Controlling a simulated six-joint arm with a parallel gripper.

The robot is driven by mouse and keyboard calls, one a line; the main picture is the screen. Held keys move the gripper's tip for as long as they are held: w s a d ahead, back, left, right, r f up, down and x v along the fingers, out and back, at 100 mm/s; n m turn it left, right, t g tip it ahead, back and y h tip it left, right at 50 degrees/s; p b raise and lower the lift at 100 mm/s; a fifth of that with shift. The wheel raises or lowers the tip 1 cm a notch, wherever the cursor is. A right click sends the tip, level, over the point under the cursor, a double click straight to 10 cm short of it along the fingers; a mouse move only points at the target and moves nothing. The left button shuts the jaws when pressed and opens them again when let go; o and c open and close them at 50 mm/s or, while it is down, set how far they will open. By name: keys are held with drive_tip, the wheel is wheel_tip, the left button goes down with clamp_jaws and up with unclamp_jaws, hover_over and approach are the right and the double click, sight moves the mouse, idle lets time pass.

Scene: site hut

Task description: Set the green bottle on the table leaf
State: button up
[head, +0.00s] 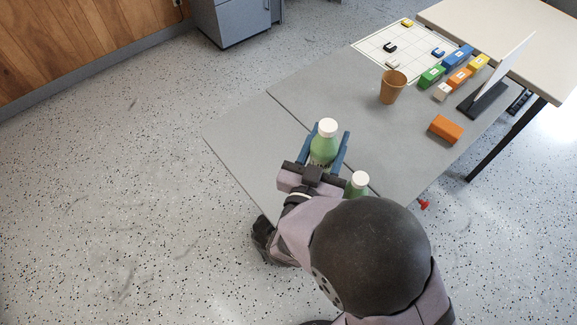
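A green bottle (323,149) with a white cap is upright between the two blue fingers of my gripper (326,150). The fingers lie close along both its sides, and my gripper looks shut on it. Its base is hidden by my gripper, so I cannot tell whether it touches the surface. The table leaf (237,135) is the grey panel at the near left end of the table, beyond a thin seam. My gripper is over the seam area, at the leaf's right side. A second green bottle (352,191) with a white cap stands to the right, mostly hidden by my arm.
On the grey table (330,95) stand a tan cup (392,87), an orange block (446,129), several coloured boxes (459,78) and an upright white panel (506,72). A gridded sheet (388,54) lies behind. The leaf's left part is clear. A red knob (424,204) sits by the near edge.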

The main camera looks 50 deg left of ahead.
drive_tip(key=shift+f, duration=2.95)
drive_tip(key=shift+f, duration=0.1)
drive_tip(key=shift+f, duration=1.95)
drive_tip(key=shift+f, duration=0.2)
drive_tip(key=o, duration=1)
drive_tip(key=shift+o, duration=0.2)
drive_tip(key=shift+r, duration=0.25)
